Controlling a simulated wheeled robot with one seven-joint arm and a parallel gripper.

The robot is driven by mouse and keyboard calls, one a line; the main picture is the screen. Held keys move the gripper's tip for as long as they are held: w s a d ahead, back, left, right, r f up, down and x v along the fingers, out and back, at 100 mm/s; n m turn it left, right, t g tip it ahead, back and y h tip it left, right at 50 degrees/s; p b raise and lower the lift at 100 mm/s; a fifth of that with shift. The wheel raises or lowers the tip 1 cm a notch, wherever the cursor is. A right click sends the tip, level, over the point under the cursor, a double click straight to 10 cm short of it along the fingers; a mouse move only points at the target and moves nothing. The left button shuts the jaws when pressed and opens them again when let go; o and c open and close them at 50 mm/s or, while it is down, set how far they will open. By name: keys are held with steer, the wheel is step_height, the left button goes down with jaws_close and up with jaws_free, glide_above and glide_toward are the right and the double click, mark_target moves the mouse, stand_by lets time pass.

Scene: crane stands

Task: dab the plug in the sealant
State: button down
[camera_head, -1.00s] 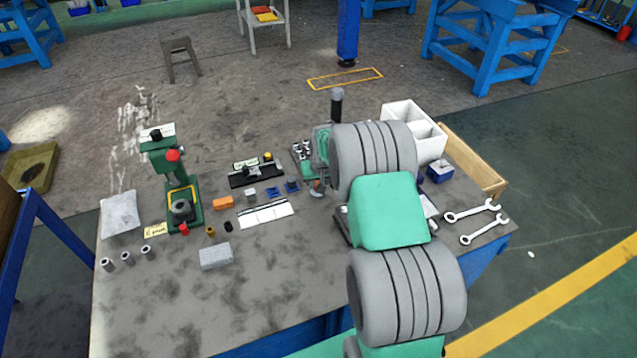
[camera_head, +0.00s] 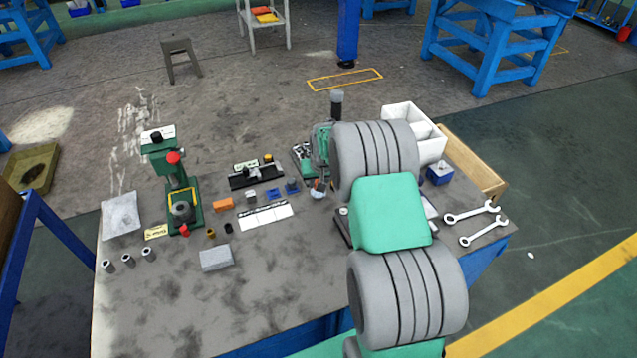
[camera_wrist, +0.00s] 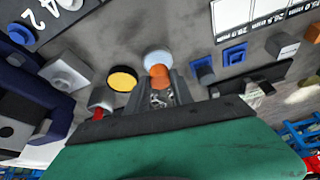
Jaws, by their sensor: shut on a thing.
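My gripper (camera_wrist: 160,97) is shut on an orange plug (camera_wrist: 159,73) in the wrist view, its rounded end pointing out past the fingertips. A pale round patch (camera_wrist: 156,58), perhaps the sealant, lies right at the plug's end; I cannot tell whether they touch. A yellow disc with a dark rim (camera_wrist: 122,79) sits just left of the plug. In the head view, my gripper (camera_head: 318,184) is low over the middle of the bench, partly hidden by my arm, with a small pale round thing at its tip.
Blue blocks (camera_wrist: 235,54) and a printed white card (camera_wrist: 265,18) lie to the right in the wrist view.

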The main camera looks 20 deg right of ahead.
steer(key=shift+r+p, duration=1.15)
steer(key=shift+r, duration=1.65)
steer(key=s+a+r+n, duration=0.1)
steer(key=s+a+r, duration=0.5)
steer(key=s+r, duration=0.2)
steer(key=s+a+r+n, duration=0.1)
steer(key=s+a+r, duration=0.6)
steer(key=s, duration=0.5)
steer(key=shift+s+r+y, duration=0.4)
